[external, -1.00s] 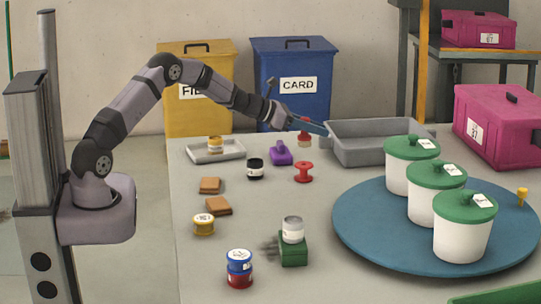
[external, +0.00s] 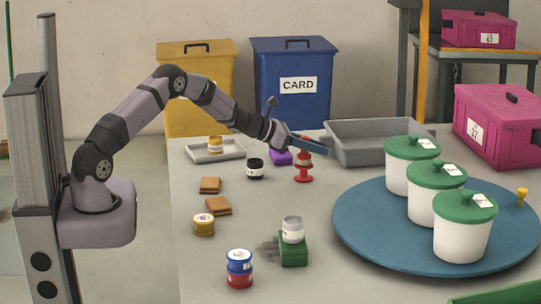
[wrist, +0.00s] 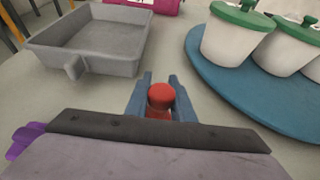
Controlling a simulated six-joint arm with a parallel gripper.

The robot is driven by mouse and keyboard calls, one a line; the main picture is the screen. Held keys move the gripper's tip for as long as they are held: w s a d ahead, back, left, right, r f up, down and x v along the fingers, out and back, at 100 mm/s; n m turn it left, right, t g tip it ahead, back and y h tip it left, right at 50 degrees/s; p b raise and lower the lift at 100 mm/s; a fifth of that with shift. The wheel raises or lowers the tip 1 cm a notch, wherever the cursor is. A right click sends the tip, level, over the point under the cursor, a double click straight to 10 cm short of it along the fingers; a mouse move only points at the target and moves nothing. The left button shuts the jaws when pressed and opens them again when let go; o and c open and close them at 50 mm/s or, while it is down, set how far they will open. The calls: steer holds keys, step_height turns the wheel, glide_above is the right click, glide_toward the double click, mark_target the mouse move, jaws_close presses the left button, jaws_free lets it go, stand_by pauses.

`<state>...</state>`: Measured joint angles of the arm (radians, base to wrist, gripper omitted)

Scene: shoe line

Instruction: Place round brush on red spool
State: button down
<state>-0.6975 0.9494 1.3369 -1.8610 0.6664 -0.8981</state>
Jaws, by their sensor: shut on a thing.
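My gripper (external: 308,146) has blue fingers and is shut on the round brush (external: 304,154), which has a red top and pale bristles. The brush is upright, directly over the red spool (external: 303,176). The brush's lower end meets the spool's top in the external view; I cannot tell whether it rests on it. In the wrist view the brush's red knob (wrist: 160,96) sits between the two fingers of my gripper (wrist: 159,88). The spool is mostly hidden there beneath the brush.
A grey tray (external: 368,158) stands just behind and right. A purple object (external: 281,158) and a black jar (external: 255,169) are to the left. A blue turntable (external: 365,240) with white, green-lidded tubs (external: 408,176) is at right. The table in front of the spool is clear.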

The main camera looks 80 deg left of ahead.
steer(key=shift+f, duration=0.2)
steer(key=c, duration=1.5)
jaws_free()
steer(key=shift+r, duration=0.2)
steer(key=shift+s+r, duration=0.2)
steer(key=shift+s, duration=0.2)
steer(key=v, duration=1.1)
